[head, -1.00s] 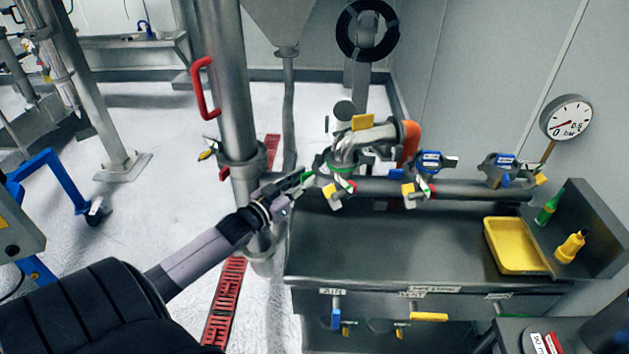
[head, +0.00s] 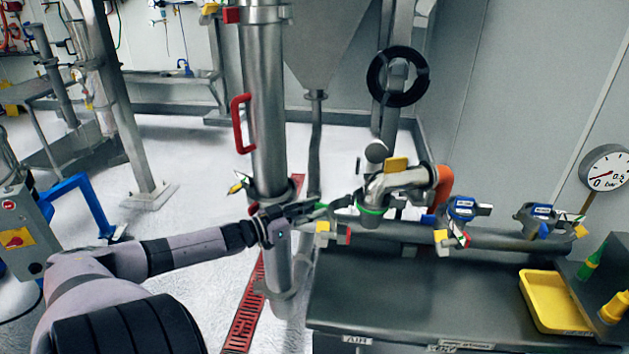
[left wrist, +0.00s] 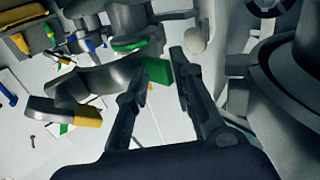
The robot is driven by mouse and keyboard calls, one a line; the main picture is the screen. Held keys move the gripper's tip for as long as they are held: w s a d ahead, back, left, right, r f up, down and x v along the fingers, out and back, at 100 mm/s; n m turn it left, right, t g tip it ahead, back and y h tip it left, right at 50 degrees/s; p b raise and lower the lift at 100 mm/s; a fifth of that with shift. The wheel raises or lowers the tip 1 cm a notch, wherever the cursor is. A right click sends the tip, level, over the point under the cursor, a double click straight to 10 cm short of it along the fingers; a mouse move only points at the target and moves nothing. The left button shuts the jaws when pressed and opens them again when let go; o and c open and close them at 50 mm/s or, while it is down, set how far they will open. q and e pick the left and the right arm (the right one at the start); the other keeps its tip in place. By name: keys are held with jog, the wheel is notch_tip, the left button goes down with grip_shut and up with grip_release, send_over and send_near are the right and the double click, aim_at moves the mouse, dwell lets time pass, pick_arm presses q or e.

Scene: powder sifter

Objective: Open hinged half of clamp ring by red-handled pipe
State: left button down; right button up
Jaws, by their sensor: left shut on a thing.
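The steel pipe (head: 262,120) with the red handle (head: 241,124) stands upright left of centre. A steel elbow (head: 385,188) with a green-rimmed flange (head: 368,211) stands to its right. In the left wrist view the grey clamp ring (left wrist: 105,80) lies below the green-rimmed flange (left wrist: 130,43). It has a yellow-tipped end (left wrist: 75,112) and a green tip (left wrist: 158,84). My left gripper (head: 318,208) is between pipe and elbow, its fingers either side of that green tip, shut on it. The ring's hinge is unclear. My right gripper is not in view.
A steel bench (head: 420,300) lies under the elbow, with a yellow tray (head: 560,302) at right. Blue-topped valves (head: 463,208) sit along the horizontal pipe. A black hose coil (head: 398,78) hangs behind. Open floor (head: 190,200) lies left of the pipe.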

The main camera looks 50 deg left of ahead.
pick_arm(q)
jog(key=shift+w+a+r, duration=0.3)
jog(key=shift+a+r, duration=0.1)
jog(key=shift+r, duration=0.25)
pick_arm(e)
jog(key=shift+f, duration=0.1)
pick_arm(q)
jog(key=c, duration=1.7)
grip_release()
jog(key=shift+w+d+f, duration=0.1)
jog(key=shift+w+f, duration=0.15)
jog(key=shift+w, duration=0.25)
jog(key=shift+w+d+f, duration=0.15)
jog(key=shift+w+d, duration=0.05)
jog(key=shift+w, duration=0.05)
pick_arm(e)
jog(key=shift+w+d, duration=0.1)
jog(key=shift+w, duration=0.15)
pick_arm(q)
jog(key=shift+s+f, duration=0.1)
jog(key=shift+s, duration=0.1)
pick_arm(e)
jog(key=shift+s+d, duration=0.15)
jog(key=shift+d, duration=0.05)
pick_arm(q)
jog(key=v, duration=1.2)
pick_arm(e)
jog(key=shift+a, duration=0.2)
